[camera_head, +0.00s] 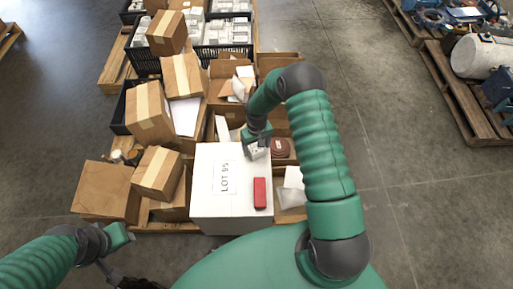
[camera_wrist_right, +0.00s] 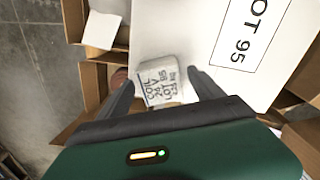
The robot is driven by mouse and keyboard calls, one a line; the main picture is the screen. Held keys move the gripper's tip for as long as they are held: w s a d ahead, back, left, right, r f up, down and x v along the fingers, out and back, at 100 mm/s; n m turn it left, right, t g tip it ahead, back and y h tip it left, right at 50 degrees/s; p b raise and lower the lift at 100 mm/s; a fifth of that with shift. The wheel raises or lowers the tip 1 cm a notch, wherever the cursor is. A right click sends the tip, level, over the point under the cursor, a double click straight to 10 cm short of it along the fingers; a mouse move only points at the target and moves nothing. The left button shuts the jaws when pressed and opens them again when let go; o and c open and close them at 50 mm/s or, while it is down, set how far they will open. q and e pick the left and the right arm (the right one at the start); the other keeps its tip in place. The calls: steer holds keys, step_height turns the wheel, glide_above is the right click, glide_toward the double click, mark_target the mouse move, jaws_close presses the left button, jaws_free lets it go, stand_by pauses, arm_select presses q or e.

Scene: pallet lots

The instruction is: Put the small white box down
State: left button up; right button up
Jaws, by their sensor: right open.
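The small white box (camera_wrist_right: 160,80), with dark lettering on its face, sits between the two spread fingers of my right gripper (camera_wrist_right: 163,92) in the wrist view. In the head view the small white box (camera_head: 256,151) is partly hidden by my right gripper (camera_head: 254,146), at the far right corner of the large white LOT 95 box (camera_head: 212,208). My right gripper is open around it. I cannot tell whether the small box rests fully on the large box's top. My left gripper (camera_head: 117,240) is at the lower left, away from the boxes; its jaws are unclear.
A red box (camera_head: 262,193) lies on the large box's top near its right edge. Cardboard boxes (camera_head: 158,172) crowd the pallet on the left and behind. A brown round object (camera_head: 280,148) is just right of my right gripper. The large box's left top is clear around its label.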

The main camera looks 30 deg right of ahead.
mark_target(256, 148)
step_height(256, 148, up, 11)
steer(key=p, duration=0.2)
steer(key=s+a+r+n+t, duration=0.1)
steer(key=s+a+r, duration=0.4)
steer(key=s+r, duration=0.2)
steer(key=s+a+r+t, duration=0.1)
steer(key=s+a+r, duration=0.5)
steer(key=s+r, duration=0.1)
steer(key=shift+s+a+r+n+t, duration=0.2)
steer(key=shift+s+r+n+t, duration=0.15)
steer(key=shift+s, duration=0.55)
steer(key=shift+a+r, duration=0.1)
steer(key=shift+a, duration=0.05)
